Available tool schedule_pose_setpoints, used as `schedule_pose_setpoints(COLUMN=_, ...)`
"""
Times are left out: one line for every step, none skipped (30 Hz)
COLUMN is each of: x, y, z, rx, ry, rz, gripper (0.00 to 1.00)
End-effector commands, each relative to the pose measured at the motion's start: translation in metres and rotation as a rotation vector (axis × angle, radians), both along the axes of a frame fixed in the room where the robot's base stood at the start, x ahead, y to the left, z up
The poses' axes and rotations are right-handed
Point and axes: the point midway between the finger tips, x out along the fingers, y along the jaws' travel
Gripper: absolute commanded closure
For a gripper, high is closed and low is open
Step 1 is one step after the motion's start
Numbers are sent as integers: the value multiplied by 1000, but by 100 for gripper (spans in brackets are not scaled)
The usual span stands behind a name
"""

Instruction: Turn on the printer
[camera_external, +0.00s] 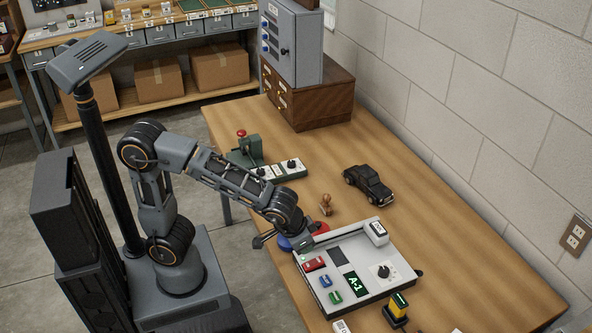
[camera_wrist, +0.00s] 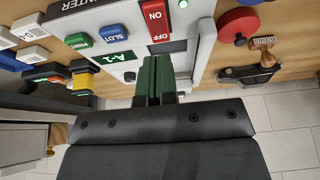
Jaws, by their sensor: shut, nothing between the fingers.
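The printer (camera_external: 351,247) is a pale box on the table with buttons on its top. Its red ON/OFF switch (camera_external: 315,264) is near the left edge, and it shows close up in the wrist view (camera_wrist: 155,17). Beside it are a blue SLOTS button (camera_wrist: 113,33), a green PRINT button (camera_wrist: 80,41) and a lit display reading A-1 (camera_wrist: 105,58). My gripper (camera_wrist: 157,60) is shut and empty, its dark green fingers just below the OFF end of the switch in the wrist view. A gap between fingertips and panel cannot be judged. My arm's end hides part of the printer's far left corner.
A yellow and black device (camera_external: 397,308) stands close in front. A grey cabinet (camera_external: 292,45) is at the back. The table's right side is clear.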

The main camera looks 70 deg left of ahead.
Motion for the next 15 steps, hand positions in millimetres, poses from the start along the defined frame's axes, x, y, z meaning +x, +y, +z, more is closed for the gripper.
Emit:
schedule_pose_setpoints(x=-6, y=-1, z=9, rx=-3, ry=-4, rz=-2, gripper=100)
schedule_pose_setpoints(x=-10, y=0, z=14, rx=-4, ry=-3, rz=-1, gripper=100)
schedule_pose_setpoints(x=-14, y=-1, z=21, rx=-4, ry=-4, rz=-1, gripper=100)
schedule_pose_setpoints(x=-18, y=-1, z=26, rx=-3, ry=-3, rz=-2, gripper=100)
schedule_pose_setpoints(x=-21, y=-1, z=30, rx=-4, ry=-4, rz=-1, gripper=100)
schedule_pose_setpoints(x=-25, y=0, z=36, rx=-3, ry=-3, rz=-1, gripper=100)
schedule_pose_setpoints(x=-27, y=0, z=40, rx=-3, ry=-3, rz=-1, gripper=100)
schedule_pose_setpoints(x=-30, y=0, z=44, rx=-2, ry=-3, rz=-2, gripper=100)
schedule_pose_setpoints(x=-34, y=0, z=48, rx=-2, ry=-2, rz=-2, gripper=100)
schedule_pose_setpoints(x=-36, y=0, z=52, rx=-2, ry=-2, rz=-2, gripper=100)
schedule_pose_setpoints(x=-38, y=0, z=55, rx=-2, ry=-2, rz=-2, gripper=100)
schedule_pose_setpoints(x=-40, y=0, z=58, rx=-1, ry=-1, rz=-1, gripper=100)
schedule_pose_setpoints(x=-42, y=0, z=60, rx=-1, ry=-1, rz=-1, gripper=100)
schedule_pose_setpoints(x=-43, y=0, z=62, rx=-1, ry=-1, rz=-1, gripper=100)
schedule_pose_setpoints(x=-45, y=0, z=65, rx=-1, ry=-1, rz=-1, gripper=100)
